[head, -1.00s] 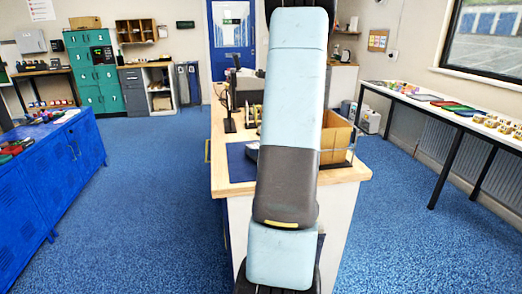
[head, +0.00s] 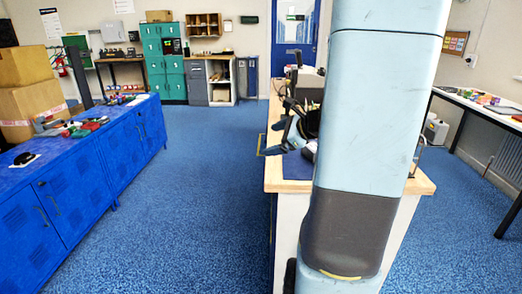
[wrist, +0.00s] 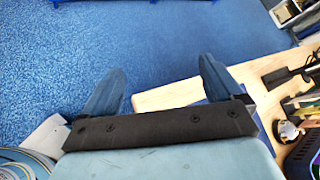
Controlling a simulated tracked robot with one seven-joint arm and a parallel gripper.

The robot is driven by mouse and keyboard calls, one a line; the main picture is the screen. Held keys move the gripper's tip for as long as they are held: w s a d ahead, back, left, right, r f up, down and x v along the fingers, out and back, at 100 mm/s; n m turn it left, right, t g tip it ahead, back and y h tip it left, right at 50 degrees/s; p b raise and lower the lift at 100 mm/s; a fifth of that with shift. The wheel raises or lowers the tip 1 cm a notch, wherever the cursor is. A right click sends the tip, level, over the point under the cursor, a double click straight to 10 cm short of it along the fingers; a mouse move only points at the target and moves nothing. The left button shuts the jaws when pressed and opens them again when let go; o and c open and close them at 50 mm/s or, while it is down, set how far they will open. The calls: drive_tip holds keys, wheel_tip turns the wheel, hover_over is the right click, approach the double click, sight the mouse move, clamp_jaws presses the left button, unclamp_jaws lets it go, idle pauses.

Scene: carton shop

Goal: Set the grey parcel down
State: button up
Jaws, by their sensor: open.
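My gripper (head: 276,128) shows in the head view beside my raised arm, over the left edge of the wooden-topped counter (head: 284,184). In the wrist view my gripper (wrist: 160,82) has its two dark fingers wide apart with nothing between them. Blue floor and part of the counter top (wrist: 180,96) show beyond the fingers. I cannot make out a grey parcel in either view. My arm hides much of the counter in the head view.
A long blue cabinet (head: 85,165) on the left carries cardboard boxes (head: 30,90) and small items. Teal lockers (head: 165,62) stand at the back. A white-topped table (head: 485,105) is on the right. The blue floor (head: 205,190) between cabinet and counter is clear.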

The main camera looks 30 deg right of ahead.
drive_tip(key=s+a+r+n+g, duration=0.2)
drive_tip(key=s+a+n+g, duration=0.15)
drive_tip(key=a+n, duration=0.3)
drive_tip(key=s+a+r+n+g, duration=0.2)
drive_tip(key=s+a+n, duration=0.35)
drive_tip(key=a, duration=0.25)
drive_tip(key=s+a+r+n+h, duration=0.1)
drive_tip(key=s+r+n+h, duration=0.3)
drive_tip(key=s+n, duration=0.5)
drive_tip(key=n+h, duration=0.1)
drive_tip(key=n, duration=0.2)
drive_tip(key=shift+s+a+r+n, duration=0.2)
drive_tip(key=shift+s+r+n, duration=0.05)
drive_tip(key=shift+n, duration=0.05)
drive_tip(key=shift+t, duration=0.25)
